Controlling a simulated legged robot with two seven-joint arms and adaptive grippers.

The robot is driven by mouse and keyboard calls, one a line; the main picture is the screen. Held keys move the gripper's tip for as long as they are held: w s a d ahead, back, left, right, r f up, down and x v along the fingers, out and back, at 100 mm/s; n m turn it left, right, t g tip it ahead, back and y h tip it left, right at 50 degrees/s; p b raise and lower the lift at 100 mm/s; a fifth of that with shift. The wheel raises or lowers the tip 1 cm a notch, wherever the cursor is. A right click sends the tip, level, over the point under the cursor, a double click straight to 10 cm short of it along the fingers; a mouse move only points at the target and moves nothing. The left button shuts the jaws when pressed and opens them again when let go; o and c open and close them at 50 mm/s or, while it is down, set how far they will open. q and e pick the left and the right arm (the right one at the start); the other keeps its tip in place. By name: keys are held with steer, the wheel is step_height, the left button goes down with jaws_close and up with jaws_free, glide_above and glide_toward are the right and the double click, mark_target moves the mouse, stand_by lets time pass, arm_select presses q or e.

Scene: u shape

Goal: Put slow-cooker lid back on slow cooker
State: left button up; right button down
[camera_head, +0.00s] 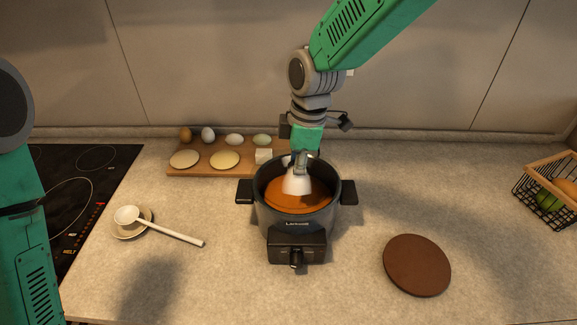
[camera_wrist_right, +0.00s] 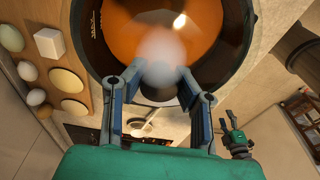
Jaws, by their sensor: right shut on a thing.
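The dark slow cooker (camera_head: 296,240) stands mid-counter, with orange-brown food showing inside its round rim. My right gripper (camera_head: 300,160) is over the cooker, pointing down. In the right wrist view, my right gripper (camera_wrist_right: 160,82) is shut on the dark knob of the slow-cooker lid (camera_wrist_right: 165,45). The lid looks like clear glass with a whitish glare. It is over the cooker opening, but I cannot tell whether its edge touches the rim all round. My left gripper (camera_wrist_right: 236,140) shows small in the right wrist view; its finger opening is unclear.
A wooden board (camera_head: 200,171) with eggs, pale rounds and a white block is behind the cooker. A ladle (camera_head: 165,229) rests on a small dish at left, near the black cooktop (camera_head: 90,180). A round brown mat (camera_head: 417,265) and a basket (camera_head: 545,195) are at right.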

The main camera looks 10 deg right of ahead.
steer(key=shift+d+f, duration=0.15)
steer(key=shift+d, duration=0.3)
steer(key=shift+a+f, duration=0.15)
steer(key=shift+a, duration=0.4)
steer(key=shift+d, duration=0.55)
steer(key=c, duration=1.2)
jaws_free()
arm_select(q)
steer(key=shift+d, duration=0.1)
arm_select(e)
steer(key=shift+a, duration=0.15)
